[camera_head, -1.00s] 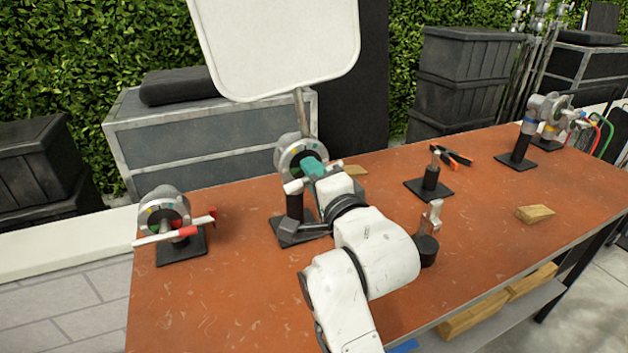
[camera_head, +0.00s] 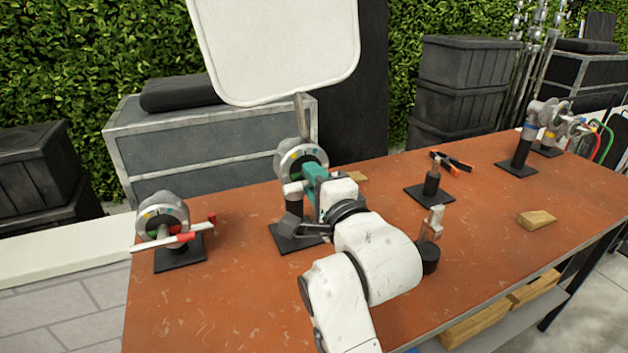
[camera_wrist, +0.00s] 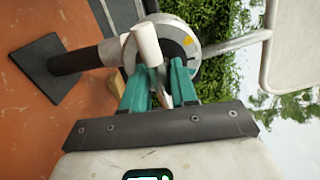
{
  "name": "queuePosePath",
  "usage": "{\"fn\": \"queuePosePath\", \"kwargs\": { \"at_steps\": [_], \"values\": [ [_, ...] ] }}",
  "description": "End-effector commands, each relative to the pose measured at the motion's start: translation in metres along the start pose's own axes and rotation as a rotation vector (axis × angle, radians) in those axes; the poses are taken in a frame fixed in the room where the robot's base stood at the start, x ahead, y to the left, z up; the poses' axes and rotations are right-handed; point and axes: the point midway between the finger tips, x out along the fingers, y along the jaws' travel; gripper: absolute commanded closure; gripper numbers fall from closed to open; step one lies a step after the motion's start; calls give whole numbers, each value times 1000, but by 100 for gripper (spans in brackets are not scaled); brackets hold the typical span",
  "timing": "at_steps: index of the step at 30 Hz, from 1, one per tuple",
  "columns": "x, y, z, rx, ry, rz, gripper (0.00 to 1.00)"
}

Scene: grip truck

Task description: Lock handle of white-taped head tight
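The white-taped head (camera_head: 300,159) is a round grey grip head on a dark post and base near the table's back edge. A rod from it carries a large white panel (camera_head: 275,45). Its handle's white end (camera_head: 293,188) sticks out to the left of my gripper (camera_head: 314,180). In the wrist view, the white handle end (camera_wrist: 147,44) lies just beyond the fingertips, in front of the head (camera_wrist: 178,40). My gripper's teal fingers (camera_wrist: 164,72) stand slightly apart with a grey part between them. Contact on both sides is unclear.
A red-taped head (camera_head: 160,220) stands at the left. More heads (camera_head: 525,140) stand far right. The table's front middle is mostly clear.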

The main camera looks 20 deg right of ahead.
Motion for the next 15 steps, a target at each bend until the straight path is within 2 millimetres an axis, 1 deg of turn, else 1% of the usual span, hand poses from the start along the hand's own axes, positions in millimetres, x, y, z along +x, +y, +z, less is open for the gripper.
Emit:
{"fn": "queuePosePath", "kwargs": {
  "at_steps": [1,6,12,15],
  "values": [
    [0,0,0,0,0,0,67],
    [0,0,0,-1,0,-2,52],
    [0,-1,0,-1,0,-3,52],
    [-4,-1,0,-1,0,-3,52]
  ]
}}
